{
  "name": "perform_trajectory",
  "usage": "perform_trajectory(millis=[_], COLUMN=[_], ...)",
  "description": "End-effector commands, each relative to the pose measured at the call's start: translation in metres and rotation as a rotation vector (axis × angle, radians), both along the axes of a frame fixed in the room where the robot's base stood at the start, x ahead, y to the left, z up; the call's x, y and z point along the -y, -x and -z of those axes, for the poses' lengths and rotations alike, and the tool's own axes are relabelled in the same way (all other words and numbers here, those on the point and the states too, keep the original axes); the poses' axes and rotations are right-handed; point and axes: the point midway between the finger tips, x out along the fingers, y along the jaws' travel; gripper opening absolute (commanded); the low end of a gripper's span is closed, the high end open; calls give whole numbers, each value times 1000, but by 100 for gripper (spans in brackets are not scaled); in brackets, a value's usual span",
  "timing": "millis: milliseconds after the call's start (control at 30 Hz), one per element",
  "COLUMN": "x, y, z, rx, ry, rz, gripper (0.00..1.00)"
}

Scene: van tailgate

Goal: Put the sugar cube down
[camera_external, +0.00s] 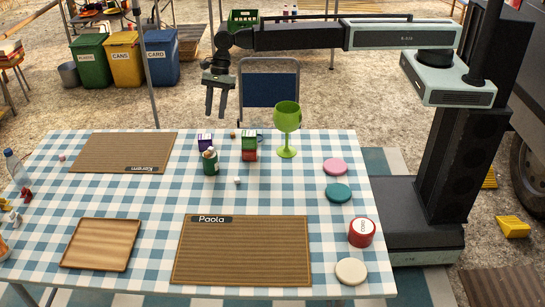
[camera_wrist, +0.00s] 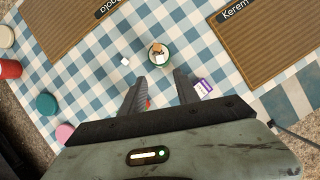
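A small white cube, which looks like the sugar cube (camera_external: 237,180), lies on the checked tablecloth between the dark green can and the Paola mat. It also shows in the wrist view (camera_wrist: 125,61), left of the can. My gripper (camera_external: 216,116) is raised above the far edge of the table with its fingers pointing down. In the wrist view its two fingers (camera_wrist: 160,77) are apart with nothing held between them. The dark green can (camera_external: 210,162) stands upright; from above (camera_wrist: 159,56), brown and white show at its top.
Near the can stand a purple box (camera_external: 205,142), a green box (camera_external: 250,141) above a red one (camera_external: 250,155), and a tall green goblet (camera_external: 287,128). Pink (camera_external: 334,166) and teal (camera_external: 339,193) discs lie right. The Paola mat (camera_external: 243,255) and wooden tray (camera_external: 101,245) are in front.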

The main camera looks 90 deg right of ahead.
Motion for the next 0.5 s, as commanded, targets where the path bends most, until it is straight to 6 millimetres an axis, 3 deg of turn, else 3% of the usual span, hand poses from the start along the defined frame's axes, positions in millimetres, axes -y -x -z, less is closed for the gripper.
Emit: perform_trajectory(millis=[67,167,267,500], x=[2,20,58,161], y=[3,26,77,226], z=[1,3,8,17], rx=[3,37,110,236], ry=[3,44,139,355], rz=[-9,-121,-396,-1307], gripper=[38,38,38,38])
